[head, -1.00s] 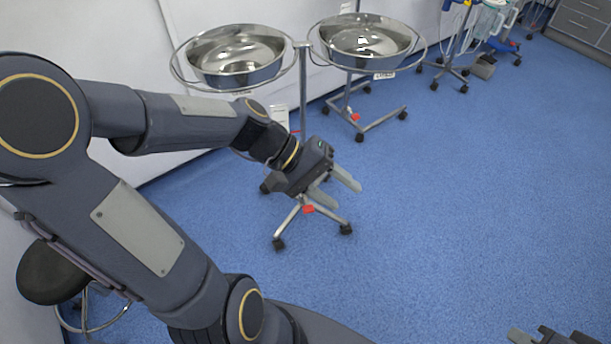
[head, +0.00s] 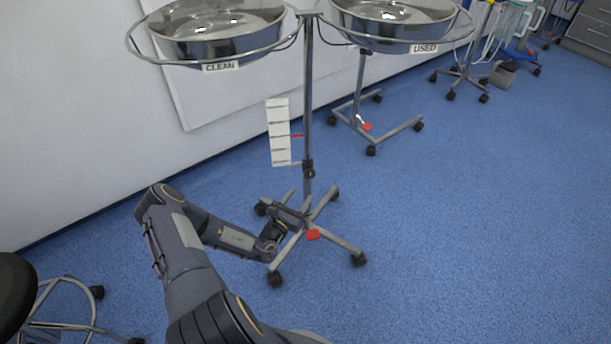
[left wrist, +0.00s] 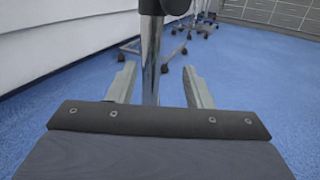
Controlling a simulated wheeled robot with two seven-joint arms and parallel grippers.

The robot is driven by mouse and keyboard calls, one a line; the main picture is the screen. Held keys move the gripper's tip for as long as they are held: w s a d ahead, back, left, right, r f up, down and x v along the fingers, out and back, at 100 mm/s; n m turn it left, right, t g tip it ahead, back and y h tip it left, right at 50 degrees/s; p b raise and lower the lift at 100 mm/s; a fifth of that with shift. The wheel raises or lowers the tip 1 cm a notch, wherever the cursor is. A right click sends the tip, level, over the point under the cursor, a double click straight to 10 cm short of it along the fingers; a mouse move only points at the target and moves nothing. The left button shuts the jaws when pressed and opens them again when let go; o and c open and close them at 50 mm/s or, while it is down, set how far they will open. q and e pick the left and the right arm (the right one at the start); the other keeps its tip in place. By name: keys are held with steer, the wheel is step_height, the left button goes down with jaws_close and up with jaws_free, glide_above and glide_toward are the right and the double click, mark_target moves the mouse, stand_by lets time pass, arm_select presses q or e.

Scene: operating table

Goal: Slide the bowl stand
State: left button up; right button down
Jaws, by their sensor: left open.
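The bowl stand is a steel pole (head: 308,110) on a wheeled, several-legged base with a red pedal (head: 313,234). It carries two shiny bowls in side rings, labelled CLEAN (head: 222,45) and USED (head: 400,38). My left gripper (head: 293,215) is low at the stand, just above its base legs near the foot of the pole. In the left wrist view, its open fingers (left wrist: 160,85) lie on either side of the pole (left wrist: 151,60), with visible gaps. The pole's lower part is hidden by the gripper body. My right gripper is out of view.
A white wall runs along the left. A white height scale (head: 279,132) hangs beside the pole. A second wheeled base (head: 365,125) stands behind, and a dark stool (head: 15,290) is at lower left. The blue floor (head: 480,230) at right is clear.

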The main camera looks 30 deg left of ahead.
mark_target(305, 186)
arm_select(q)
steer(key=shift+w+a+f+n+y, duration=0.3)
steer(key=shift+w+a+f, duration=0.3)
steer(key=shift+f, duration=0.2)
steer(key=w+b, duration=0.3)
steer(key=w, duration=0.3)
steer(key=shift+a+r, duration=0.1)
steer(key=shift+w+r, duration=0.1)
steer(key=shift+w, duration=0.45)
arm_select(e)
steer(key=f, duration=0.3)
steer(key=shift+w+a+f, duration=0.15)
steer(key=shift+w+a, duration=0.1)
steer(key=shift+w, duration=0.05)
arm_select(q)
steer(key=shift+c, duration=0.4)
jaws_close()
